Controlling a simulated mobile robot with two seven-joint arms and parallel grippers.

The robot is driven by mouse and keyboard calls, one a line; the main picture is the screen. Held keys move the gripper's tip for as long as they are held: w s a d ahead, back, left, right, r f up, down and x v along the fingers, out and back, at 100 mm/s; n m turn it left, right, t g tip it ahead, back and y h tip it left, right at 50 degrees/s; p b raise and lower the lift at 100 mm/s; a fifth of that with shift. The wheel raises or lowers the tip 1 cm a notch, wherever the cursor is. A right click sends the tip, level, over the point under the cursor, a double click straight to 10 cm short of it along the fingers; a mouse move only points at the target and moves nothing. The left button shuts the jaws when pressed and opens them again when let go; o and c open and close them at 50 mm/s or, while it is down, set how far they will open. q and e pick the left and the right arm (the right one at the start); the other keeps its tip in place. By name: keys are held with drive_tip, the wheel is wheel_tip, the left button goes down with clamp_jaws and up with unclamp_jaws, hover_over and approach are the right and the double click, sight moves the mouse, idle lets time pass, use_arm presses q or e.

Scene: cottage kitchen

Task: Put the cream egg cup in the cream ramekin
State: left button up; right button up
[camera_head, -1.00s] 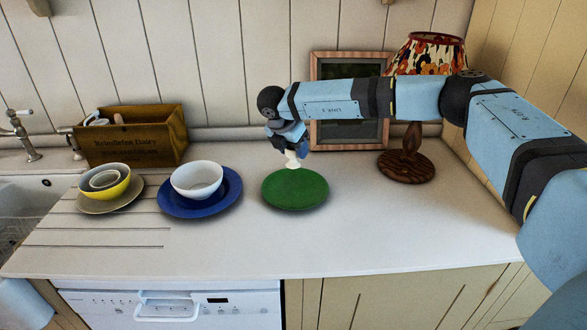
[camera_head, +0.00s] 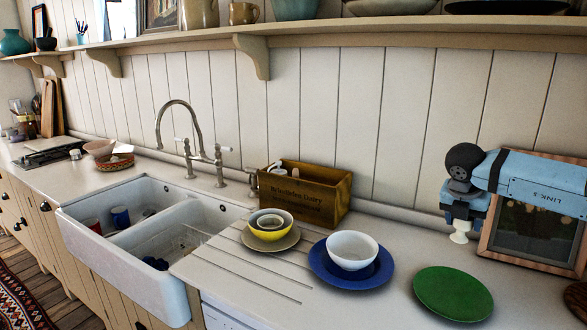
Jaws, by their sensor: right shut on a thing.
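My right gripper (camera_head: 461,214) is shut on the cream egg cup (camera_head: 460,234), which hangs upright below it. They are in the air above and behind the green plate (camera_head: 453,295), at the right of the head view. A small pale dish (camera_head: 270,223), which looks like the cream ramekin, sits inside the yellow bowl (camera_head: 271,236) left of the middle. The bowl stands on a beige saucer (camera_head: 290,242). The egg cup is well to the right of the dish and apart from it. My left gripper is out of view.
A white bowl (camera_head: 352,249) on a blue plate (camera_head: 381,273) stands between the yellow bowl and the green plate. A wooden crate (camera_head: 326,198) is behind the yellow bowl. A tap (camera_head: 186,146) and white sink (camera_head: 118,270) are left. A framed picture (camera_head: 530,232) is behind my right gripper.

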drive_tip(key=s+a+f+m+g+y, duration=0.1)
drive_tip(key=s+a+f+m+g, duration=0.1)
drive_tip(key=m, duration=0.7)
drive_tip(key=s+a+f+m+g+y, duration=0.2)
drive_tip(key=s+a+f+m, duration=0.3)
drive_tip(key=a+f+m, duration=0.2)
drive_tip(key=s+a+f+m+g+y, duration=0.2)
drive_tip(key=a+f+m, duration=0.3)
drive_tip(key=m, duration=0.7)
drive_tip(key=shift+s+a+f+g, duration=0.1)
drive_tip(key=shift+s+a+g, duration=0.2)
drive_tip(key=shift+a, duration=0.35)
drive_tip(key=shift+s+a+f+g, duration=0.1)
drive_tip(key=shift+s+a+g, duration=0.2)
drive_tip(key=shift+a, duration=0.35)
use_arm(q)
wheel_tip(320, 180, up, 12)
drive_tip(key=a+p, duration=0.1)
drive_tip(key=p, duration=1.3)
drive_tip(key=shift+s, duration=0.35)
use_arm(e)
drive_tip(key=s+r, duration=1)
drive_tip(key=shift+s, duration=0.3)
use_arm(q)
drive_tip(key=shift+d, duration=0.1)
use_arm(e)
drive_tip(key=shift+w, duration=0.1)
